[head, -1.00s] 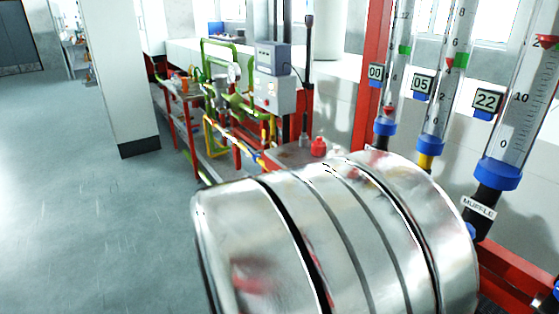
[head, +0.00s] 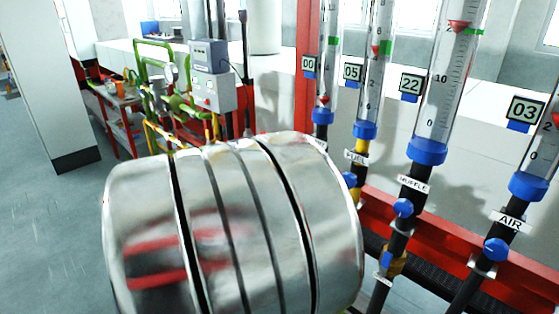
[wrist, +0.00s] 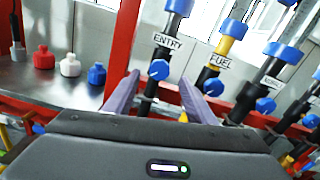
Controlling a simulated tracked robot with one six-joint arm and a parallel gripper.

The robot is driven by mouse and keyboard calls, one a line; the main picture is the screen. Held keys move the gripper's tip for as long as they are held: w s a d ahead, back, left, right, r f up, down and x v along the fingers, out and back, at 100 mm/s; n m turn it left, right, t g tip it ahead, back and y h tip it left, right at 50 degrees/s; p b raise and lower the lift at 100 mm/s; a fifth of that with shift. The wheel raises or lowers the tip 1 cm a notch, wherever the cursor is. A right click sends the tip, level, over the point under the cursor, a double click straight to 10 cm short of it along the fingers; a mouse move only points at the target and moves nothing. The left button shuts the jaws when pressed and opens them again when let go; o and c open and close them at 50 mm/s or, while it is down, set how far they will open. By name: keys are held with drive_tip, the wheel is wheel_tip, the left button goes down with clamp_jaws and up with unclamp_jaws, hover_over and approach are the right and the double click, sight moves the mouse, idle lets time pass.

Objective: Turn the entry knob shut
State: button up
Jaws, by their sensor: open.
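The entry knob (wrist: 159,69) is a small blue knob below the white ENTRY label (wrist: 168,40), on a dark pipe in the wrist view. My gripper (wrist: 159,78) is open, with one purple-grey finger on each side of the knob in the picture. No contact shows, and I cannot tell how far the fingertips are from it. The knob's turn angle is too small to read. In the head view the leftmost tube (head: 328,50), with the 00 display (head: 308,64), shows a red float low down. The entry knob and my gripper are hidden there.
The blue fuel knob (wrist: 210,87) and muffle knob (wrist: 265,105) stand close on the right. The air knob (head: 495,249) is farther right. Red (wrist: 44,58), white (wrist: 70,66) and blue (wrist: 97,74) bottles stand left on a metal top. A red post (wrist: 122,45) rises beside them.

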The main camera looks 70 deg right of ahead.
drive_tip(key=shift+x, duration=3.45)
drive_tip(key=shift+a, duration=0.1)
drive_tip(key=shift+c, duration=0.4)
drive_tip(key=c, duration=1)
drive_tip(key=shift+o, duration=0.2)
drive_tip(key=shift+m, duration=1.6)
